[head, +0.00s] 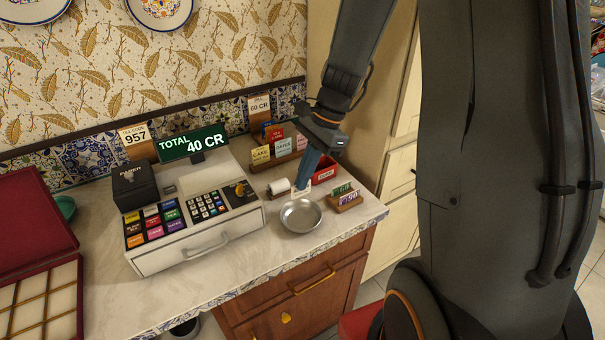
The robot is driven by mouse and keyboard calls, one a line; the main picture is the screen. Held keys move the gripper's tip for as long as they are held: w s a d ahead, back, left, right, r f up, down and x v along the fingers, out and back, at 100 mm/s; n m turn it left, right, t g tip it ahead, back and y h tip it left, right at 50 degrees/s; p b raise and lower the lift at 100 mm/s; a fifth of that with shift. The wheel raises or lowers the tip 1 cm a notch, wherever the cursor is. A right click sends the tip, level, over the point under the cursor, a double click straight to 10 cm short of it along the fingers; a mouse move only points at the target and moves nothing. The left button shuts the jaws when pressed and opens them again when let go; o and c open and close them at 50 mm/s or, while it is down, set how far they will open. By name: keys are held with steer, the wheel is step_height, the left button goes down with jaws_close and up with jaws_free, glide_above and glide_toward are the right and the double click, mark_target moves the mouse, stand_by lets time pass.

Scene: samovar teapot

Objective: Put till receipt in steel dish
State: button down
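The steel dish (301,216) is a round, shallow metal bowl on the counter, to the right of the cash register. My gripper (302,186) reaches down from above, with its tip just behind the dish's far rim. A small white piece (300,193) shows at the gripper's tip, close to the dish. It may be the till receipt, but it is too small to be sure. Whether the fingers are closed on it is not clear. A white paper roll (279,187) lies just left of the tip.
The cash register (195,225) with a "TOTAL 40 CR" display (193,143) stands left. Card holders (279,150) and a red box (325,170) are behind the dish. A small card stand (345,198) is right of it. The counter's front strip is clear.

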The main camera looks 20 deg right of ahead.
steer(key=shift+f+b, duration=2)
steer(key=shift+f, duration=0.4)
steer(key=shift+f+b, duration=0.45)
steer(key=shift+f, duration=1)
steer(key=shift+p, duration=0.6)
steer(key=c, duration=1.6)
jaws_free()
steer(key=shift+r, duration=0.1)
steer(key=shift+r+p, duration=3.3)
steer(key=shift+r, duration=0.15)
